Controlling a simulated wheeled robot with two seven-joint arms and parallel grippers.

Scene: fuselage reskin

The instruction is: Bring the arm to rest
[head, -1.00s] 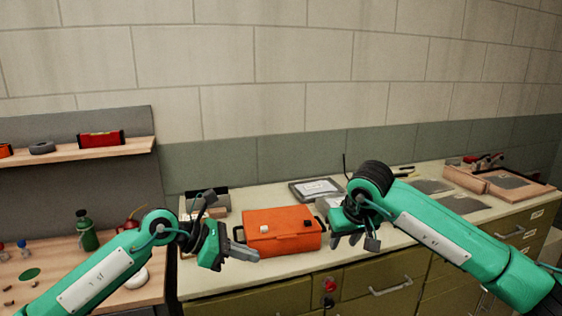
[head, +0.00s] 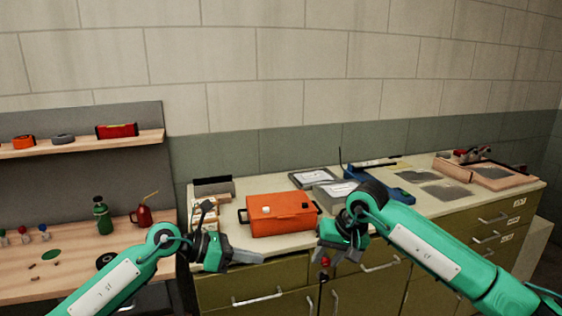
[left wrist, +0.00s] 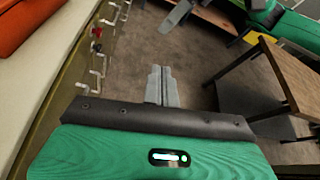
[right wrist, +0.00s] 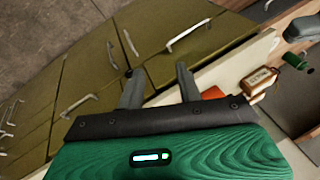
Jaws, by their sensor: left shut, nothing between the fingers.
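My left gripper (head: 250,257) hangs in front of the cabinet, below and in front of the orange case (head: 280,215). In the left wrist view its fingers (left wrist: 161,82) are together and empty, above the floor. My right gripper (head: 335,262) points down in front of the counter's edge, right of the case. In the right wrist view its fingers (right wrist: 158,82) are apart, with nothing seen between them. Both forearms reach in from the lower corners of the head view.
The counter (head: 445,207) holds grey cases (head: 335,192), a blue item (head: 398,195) and a framed panel (head: 490,174). Green drawers (head: 270,284) with handles stand below. A wooden bench (head: 70,262) with bottles is at left. The left wrist view shows a wooden table (left wrist: 285,80) and open floor.

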